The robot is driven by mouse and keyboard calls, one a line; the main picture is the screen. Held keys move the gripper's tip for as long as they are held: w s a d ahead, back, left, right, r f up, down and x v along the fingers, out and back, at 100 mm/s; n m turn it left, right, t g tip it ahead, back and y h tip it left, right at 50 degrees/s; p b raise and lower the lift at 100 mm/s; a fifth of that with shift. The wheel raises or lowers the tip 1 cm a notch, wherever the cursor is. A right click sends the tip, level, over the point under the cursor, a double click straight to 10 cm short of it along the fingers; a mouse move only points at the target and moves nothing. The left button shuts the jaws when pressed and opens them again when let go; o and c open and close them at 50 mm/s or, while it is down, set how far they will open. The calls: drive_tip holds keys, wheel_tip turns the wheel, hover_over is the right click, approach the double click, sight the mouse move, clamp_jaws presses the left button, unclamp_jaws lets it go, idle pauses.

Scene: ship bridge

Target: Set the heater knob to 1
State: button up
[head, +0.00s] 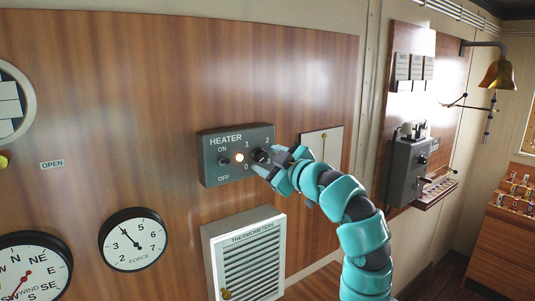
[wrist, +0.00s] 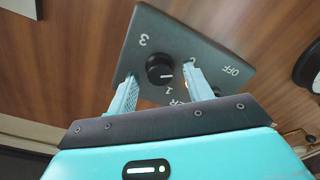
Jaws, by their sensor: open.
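The heater panel (head: 210,172) is a dark grey box on the wooden wall, labelled HEATER, with numbers 0 to 3 around a round black knob (head: 261,156). In the wrist view the knob (wrist: 160,68) lies between the fingers of my gripper (wrist: 161,76), with a gap on each side. My gripper (head: 267,163) is open at the panel's right side in the head view. The knob's white mark shows on its lower right part in the wrist view, on the side of the 0 and 1; its exact setting is hard to tell. The left finger hides the 2.
An ON/OFF switch (head: 224,161) and a lit lamp (head: 239,157) sit left of the knob. A white louvred thermometer box (head: 210,252) hangs below. A pale plate (head: 330,142) is right of the panel. A force gauge (head: 133,240) is at lower left.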

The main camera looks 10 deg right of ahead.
drive_tip(key=shift+w+a, duration=0.15)
drive_tip(key=shift+w, duration=0.1)
drive_tip(key=c, duration=1)
drive_tip(key=shift+o, duration=0.2)
drive_tip(key=shift+f+b, duration=0.1)
drive_tip(key=shift+b, duration=0.25)
